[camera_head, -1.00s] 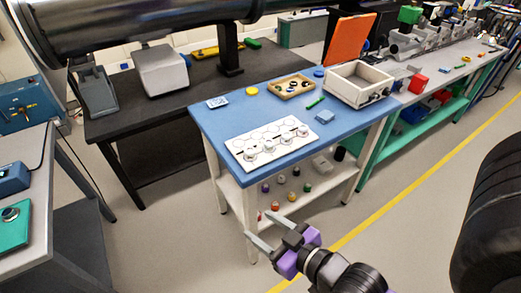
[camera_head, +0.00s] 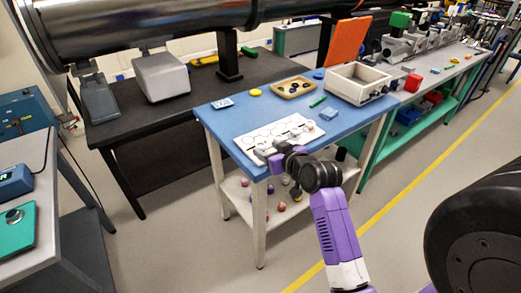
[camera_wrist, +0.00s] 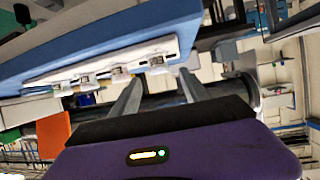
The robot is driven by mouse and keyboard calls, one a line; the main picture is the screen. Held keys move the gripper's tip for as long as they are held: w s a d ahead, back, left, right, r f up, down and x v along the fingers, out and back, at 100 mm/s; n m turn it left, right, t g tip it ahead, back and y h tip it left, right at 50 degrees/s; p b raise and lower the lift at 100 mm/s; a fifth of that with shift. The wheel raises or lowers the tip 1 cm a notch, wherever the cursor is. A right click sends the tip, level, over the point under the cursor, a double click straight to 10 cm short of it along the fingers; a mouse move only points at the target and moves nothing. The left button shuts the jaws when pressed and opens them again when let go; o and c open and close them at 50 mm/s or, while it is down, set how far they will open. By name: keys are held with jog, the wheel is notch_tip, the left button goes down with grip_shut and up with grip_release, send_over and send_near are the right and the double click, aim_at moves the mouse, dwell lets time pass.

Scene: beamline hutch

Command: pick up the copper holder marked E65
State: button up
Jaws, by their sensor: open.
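No copper holder marked E65 can be made out, and no marking is readable at this size. A white board (camera_head: 258,139) with hexagon outlines lies on the blue table top (camera_head: 222,115). Several small pale holders (camera_wrist: 121,72) stand along this board in the wrist view, where the table appears tilted. My gripper (camera_head: 268,156) is at the board's near edge in the head view and hides part of it. In the wrist view my gripper (camera_wrist: 158,80) shows two fingers apart with nothing held between them. Whether it touches the board cannot be told.
A tan tray (camera_head: 278,94) with dark round items, a grey open box (camera_head: 345,92), a blue block (camera_head: 328,114) and a green stick (camera_head: 318,102) are on the table. Several small items stand on the lower shelf (camera_head: 240,198). A dark bench (camera_head: 110,122) stands behind.

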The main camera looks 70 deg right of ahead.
aim_at(260, 145)
jog(key=shift+p+x, duration=0.3)
jog(key=shift+x, duration=2.45)
jog(key=shift+s+d+f, duration=0.1)
jog(key=shift+s+f, duration=0.05)
grip_shut()
